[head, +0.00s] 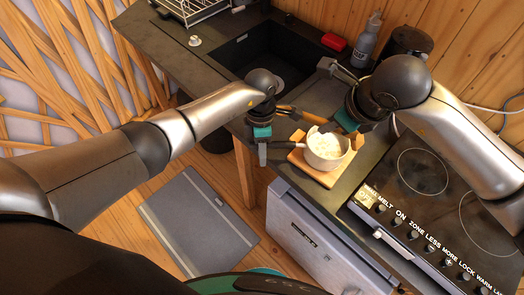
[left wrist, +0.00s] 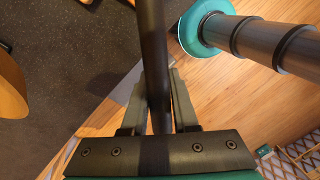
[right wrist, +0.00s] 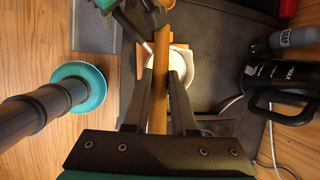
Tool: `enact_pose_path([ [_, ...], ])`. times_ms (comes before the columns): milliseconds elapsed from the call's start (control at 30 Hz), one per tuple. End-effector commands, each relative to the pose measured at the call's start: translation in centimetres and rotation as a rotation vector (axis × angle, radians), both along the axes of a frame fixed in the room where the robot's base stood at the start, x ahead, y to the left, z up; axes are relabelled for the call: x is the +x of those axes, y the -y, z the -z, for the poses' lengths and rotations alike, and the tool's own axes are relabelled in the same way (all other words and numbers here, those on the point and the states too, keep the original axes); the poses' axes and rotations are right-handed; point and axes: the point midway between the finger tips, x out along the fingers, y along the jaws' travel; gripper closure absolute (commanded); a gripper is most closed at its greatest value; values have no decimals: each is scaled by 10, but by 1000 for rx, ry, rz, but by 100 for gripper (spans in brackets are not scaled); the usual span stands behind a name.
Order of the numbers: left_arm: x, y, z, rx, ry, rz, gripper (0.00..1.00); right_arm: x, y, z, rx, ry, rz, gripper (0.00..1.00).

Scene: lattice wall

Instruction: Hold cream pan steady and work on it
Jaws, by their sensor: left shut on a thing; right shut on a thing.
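The cream pan (head: 327,163), small and white with pale contents, stands on a wooden board (head: 299,157) on the dark counter. Its handle runs left to my left gripper (head: 262,154), which is shut on it. In the left wrist view, a dark bar (left wrist: 153,55) lies between the left fingers. My right gripper (head: 312,120) is above the pan's far left side, shut on a wooden-handled tool. In the right wrist view, the tool's wooden shaft (right wrist: 160,75) lies between the fingers, with the pan (right wrist: 190,63) behind it. The tool's working end is hidden.
A black cooktop (head: 440,200) with a row of knobs is at the right. A dark sink (head: 255,55) is behind the grippers. A grey bottle (head: 367,42), a red item (head: 334,42) and a black jug (right wrist: 265,85) stand at the back.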

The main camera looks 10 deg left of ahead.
Motion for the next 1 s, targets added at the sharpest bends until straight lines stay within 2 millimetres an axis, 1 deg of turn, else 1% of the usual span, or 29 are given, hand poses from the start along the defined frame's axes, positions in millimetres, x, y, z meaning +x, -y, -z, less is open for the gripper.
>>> enact_pose_path([
  [33,-2,3,1,-4,-3,8,85,1,-5,-4,15,10,-8,100],
  [167,-2,4,1,-5,-3,8,100,1,-5,-4,15,9,-8,100],
  [1000,-1,6,-1,-10,1,8,100,-1,-6,-2,16,4,-12,100],
])
